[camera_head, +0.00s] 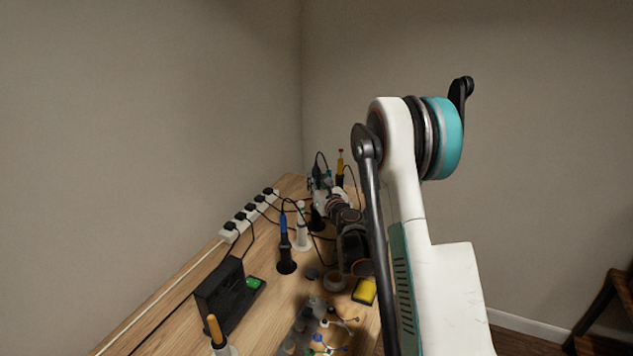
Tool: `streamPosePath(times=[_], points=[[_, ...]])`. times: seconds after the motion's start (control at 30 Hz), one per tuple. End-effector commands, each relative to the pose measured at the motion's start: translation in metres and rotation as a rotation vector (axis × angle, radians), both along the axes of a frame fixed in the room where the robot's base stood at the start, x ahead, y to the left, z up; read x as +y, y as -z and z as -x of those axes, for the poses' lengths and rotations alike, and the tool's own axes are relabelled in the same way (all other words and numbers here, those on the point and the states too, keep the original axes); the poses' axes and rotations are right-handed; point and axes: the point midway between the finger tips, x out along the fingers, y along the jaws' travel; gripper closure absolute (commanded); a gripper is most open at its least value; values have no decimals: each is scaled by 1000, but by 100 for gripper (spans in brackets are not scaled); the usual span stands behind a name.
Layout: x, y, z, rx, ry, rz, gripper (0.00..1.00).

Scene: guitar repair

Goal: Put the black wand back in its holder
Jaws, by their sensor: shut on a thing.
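My gripper (319,187) is at the far end of the bench, small and partly hidden by my own wrist and arm. It is shut on a thin dark thing that appears to be the black wand (318,170), with a black cable looping above it. The wand's tip and its exact tilt are too small to tell. A dark cone-shaped holder (317,219) stands just below and in front of my gripper. I cannot tell whether the wand touches it.
A blue-handled tool in a black holder (286,259) and a white holder (302,239) stand close left of my wrist. An orange-tipped tool (340,162) stands behind. A power strip (248,215) runs along the wall. A black box (222,295) and yellow sponge (364,291) are nearer.

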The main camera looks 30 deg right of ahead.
Motion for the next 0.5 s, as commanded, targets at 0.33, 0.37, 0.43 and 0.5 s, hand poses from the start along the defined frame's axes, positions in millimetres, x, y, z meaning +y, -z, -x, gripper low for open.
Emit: streamPosePath(times=[0.33, 0.37, 0.43, 0.5], points=[[0, 16, 0, 0, 0, 0, 100], [0, 18, 0, 0, 0, 0, 100], [0, 21, 0, 0, 0, 0, 100], [0, 22, 0, 0, 0, 0, 100]])
